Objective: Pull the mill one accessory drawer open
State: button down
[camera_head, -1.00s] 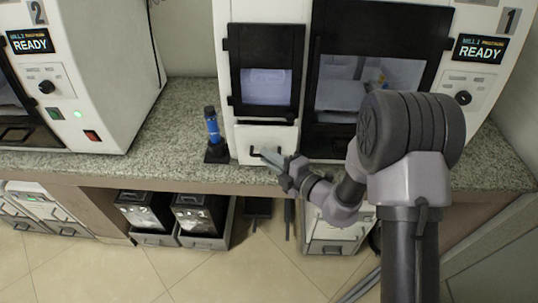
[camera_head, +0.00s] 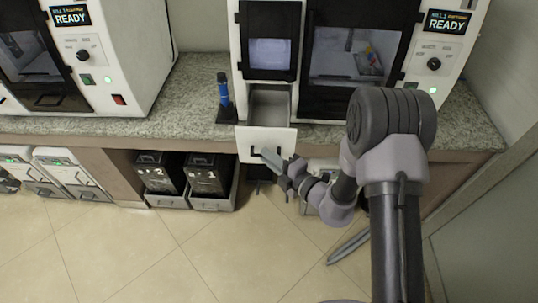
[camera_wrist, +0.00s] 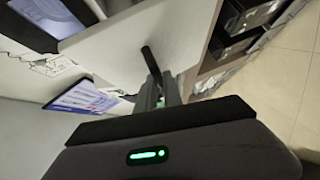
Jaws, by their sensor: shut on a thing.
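The accessory drawer (camera_head: 265,140) of mill one is pulled out below the small dark-framed window, and its grey inside (camera_head: 269,107) shows empty from above. My gripper (camera_head: 268,157) is at the drawer's white front, shut on its handle. In the wrist view the white drawer front (camera_wrist: 105,45) fills the upper left, and the dark handle (camera_wrist: 150,62) runs to my gripper's fingers (camera_wrist: 160,92). Mill one (camera_head: 432,85) stands behind, its screen reading READY.
A blue-and-black tool (camera_head: 223,92) stands upright on the granite counter left of the drawer. Two dark bins (camera_head: 207,175) sit in grey trays under the counter. Another white mill (camera_head: 125,60) stands at left. The tiled floor in front is mostly clear.

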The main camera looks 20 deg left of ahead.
jog(key=c, duration=1.5)
grip_release()
jog(key=p+v, duration=0.3)
jog(key=v, duration=1.4)
jog(key=shift+d, duration=0.25)
